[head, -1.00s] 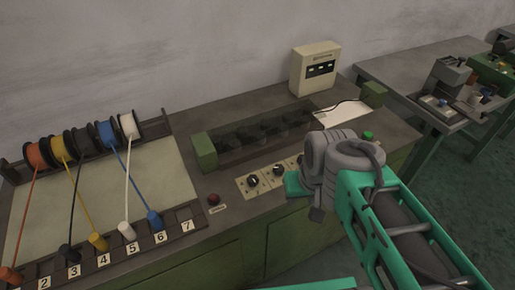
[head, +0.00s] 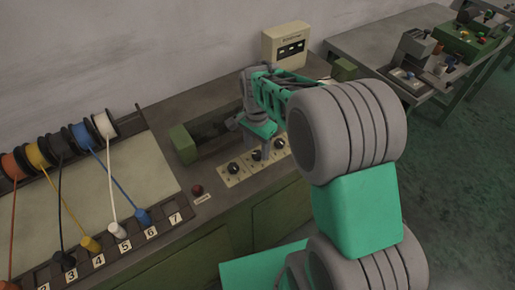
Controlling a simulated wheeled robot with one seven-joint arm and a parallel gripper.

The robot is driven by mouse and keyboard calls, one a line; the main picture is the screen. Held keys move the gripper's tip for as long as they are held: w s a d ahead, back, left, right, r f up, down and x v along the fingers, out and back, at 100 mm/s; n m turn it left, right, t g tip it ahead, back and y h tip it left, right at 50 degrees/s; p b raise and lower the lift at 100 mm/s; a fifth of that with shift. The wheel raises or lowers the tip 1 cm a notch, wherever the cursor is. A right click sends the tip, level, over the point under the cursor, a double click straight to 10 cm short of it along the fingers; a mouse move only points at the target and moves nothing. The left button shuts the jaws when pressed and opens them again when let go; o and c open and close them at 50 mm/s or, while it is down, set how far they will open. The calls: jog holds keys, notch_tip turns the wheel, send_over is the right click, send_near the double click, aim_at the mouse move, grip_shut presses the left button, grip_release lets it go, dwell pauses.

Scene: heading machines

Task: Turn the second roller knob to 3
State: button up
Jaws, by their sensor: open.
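A row of three dark roller knobs on cream plates sits on the machine's front top: the first knob (head: 233,168), the second roller knob (head: 256,156) and the third knob (head: 279,143). My gripper (head: 252,138) is open above and just behind the second knob. It looks empty and apart from the knob, but the exact gap is hard to judge. The knob scales and pointer settings are too small to read.
A red button (head: 197,189) lies left of the knobs. The roller housing's green end block (head: 183,145) stands behind. A cream meter box (head: 285,45) stands at the back. Wire spools (head: 82,137) and numbered slots are at left. My arm hides the machine's right part.

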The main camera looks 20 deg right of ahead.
jog(key=shift+f, duration=0.9)
jog(key=shift+c, duration=0.2)
grip_shut()
jog(key=shift+w, duration=0.1)
